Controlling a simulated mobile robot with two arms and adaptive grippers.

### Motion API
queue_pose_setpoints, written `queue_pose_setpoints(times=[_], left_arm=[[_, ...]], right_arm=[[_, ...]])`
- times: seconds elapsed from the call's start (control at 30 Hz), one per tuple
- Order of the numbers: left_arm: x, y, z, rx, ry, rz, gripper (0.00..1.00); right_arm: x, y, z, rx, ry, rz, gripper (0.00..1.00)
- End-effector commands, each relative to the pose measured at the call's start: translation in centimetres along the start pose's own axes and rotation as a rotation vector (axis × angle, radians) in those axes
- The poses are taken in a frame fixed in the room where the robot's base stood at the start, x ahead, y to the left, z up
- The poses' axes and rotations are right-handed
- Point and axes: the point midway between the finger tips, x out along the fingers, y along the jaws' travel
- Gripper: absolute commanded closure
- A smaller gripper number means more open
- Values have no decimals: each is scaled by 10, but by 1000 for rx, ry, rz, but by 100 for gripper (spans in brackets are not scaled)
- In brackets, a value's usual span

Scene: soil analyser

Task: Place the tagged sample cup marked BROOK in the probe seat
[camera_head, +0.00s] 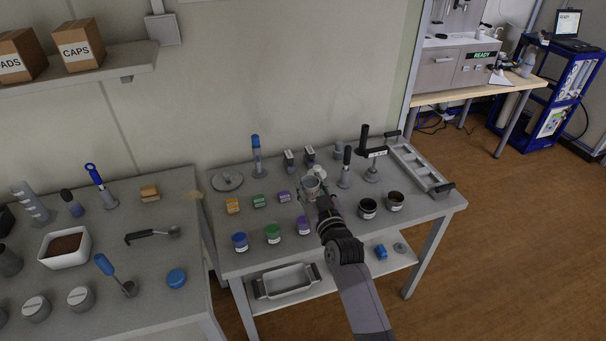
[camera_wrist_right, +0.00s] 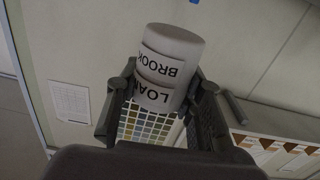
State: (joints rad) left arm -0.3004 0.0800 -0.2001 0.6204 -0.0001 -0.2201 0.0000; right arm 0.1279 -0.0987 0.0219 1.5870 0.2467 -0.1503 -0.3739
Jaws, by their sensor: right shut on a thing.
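The pale grey sample cup (camera_wrist_right: 170,62) in the right wrist view has labels reading BROOK and what looks like LOAM. My right gripper (camera_wrist_right: 160,108) is shut on it, one finger on each side. In the head view the cup (camera_head: 312,184) is at the tip of my right gripper (camera_head: 318,194), over the middle of the right table. The gripper hides part of the table there, and I cannot tell how high the cup is. I cannot make out for certain which fixture is the probe seat. My left gripper is not in view.
Near the cup stand a black-handled tamper (camera_head: 346,165), a black-handled press-like tool (camera_head: 370,160) and small dark-topped blocks (camera_head: 290,161). Blue (camera_head: 239,242), green (camera_head: 272,233) and purple jars stand in front. Two dark-filled cups (camera_head: 367,208) and a long tray (camera_head: 421,168) are at right.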

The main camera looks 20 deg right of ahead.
Motion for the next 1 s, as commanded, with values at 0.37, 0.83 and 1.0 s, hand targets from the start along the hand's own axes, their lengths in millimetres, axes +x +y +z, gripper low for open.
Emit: queue_pose_setpoints(times=[0.37,0.83,1.0], left_arm=[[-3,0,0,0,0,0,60],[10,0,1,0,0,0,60],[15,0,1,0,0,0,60]], right_arm=[[-16,-1,2,-3,-2,0,100],[-141,-10,21,-12,-5,5,100],[-196,-12,12,-10,-4,9,100]])
